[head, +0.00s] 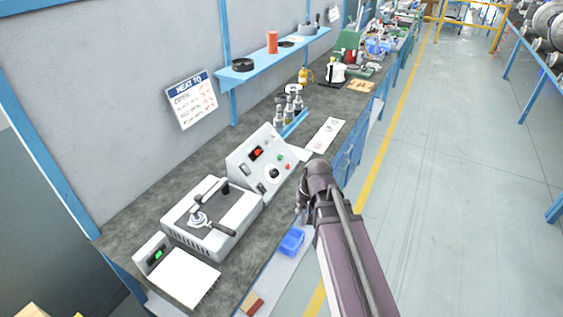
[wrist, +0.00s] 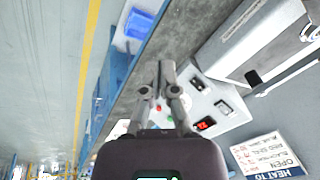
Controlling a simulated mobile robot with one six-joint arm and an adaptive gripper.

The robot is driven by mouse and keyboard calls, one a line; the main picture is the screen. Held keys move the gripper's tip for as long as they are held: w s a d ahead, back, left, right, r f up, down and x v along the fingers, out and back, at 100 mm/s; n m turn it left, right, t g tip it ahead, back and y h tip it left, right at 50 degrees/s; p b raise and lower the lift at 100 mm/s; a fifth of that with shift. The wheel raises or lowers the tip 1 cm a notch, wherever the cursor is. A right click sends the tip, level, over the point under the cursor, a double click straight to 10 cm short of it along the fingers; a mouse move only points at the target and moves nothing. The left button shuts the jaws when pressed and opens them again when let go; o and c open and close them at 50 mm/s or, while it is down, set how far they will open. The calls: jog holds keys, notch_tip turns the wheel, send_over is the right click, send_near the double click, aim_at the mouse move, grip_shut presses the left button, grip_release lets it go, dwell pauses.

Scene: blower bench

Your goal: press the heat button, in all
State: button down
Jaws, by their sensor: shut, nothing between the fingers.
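I cannot read which button is the heat one. A red button (wrist: 159,107) shows between my fingers. My gripper (wrist: 163,66) is shut and empty, apart from the panel as far as I can tell. In the head view it is at the bench's front edge, right of the panel.
A white hot-air unit (head: 215,225) with a handle stands left of the panel. Several bottles (head: 288,106) stand behind. A blue bin (head: 291,242) sits below the bench edge.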

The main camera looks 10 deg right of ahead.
jog(key=w+a+f+m+t+y+b, duration=0.25)
jog(key=w+t+b, duration=0.2)
jog(key=w, duration=0.85)
jog(key=m+t+y+b, duration=0.2)
jog(key=m+t+b, duration=0.25)
jog(key=b, duration=0.25)
send_near(280, 157)
jog(key=s+a+r, duration=0.3)
jog(key=s, duration=0.2)
jog(key=w+d+r+m+t+h+b, duration=0.1)
jog(key=w+d+m+t+b, duration=0.2)
jog(key=w, duration=0.4)
jog(key=shift+w+d+m+t+h+b, duration=0.3)
jog(key=shift+d+m+t, duration=0.2)
jog(key=shift+d+m, duration=0.55)
jog(key=shift+f, duration=0.1)
jog(key=shift+w+a+f+b, duration=0.6)
jog(key=shift+a+f+b, duration=0.2)
jog(key=shift+f+b, duration=0.25)
jog(key=shift+w+a+f+b, duration=0.6)
jog(key=shift+a+f+b, duration=0.15)
jog(key=shift+f+b, duration=0.2)
jog(key=shift+w+a+f+b, duration=0.55)
jog(key=shift+a+f+b, duration=0.25)
jog(key=shift+f+b, duration=0.25)
jog(key=shift+r, duration=0.1)
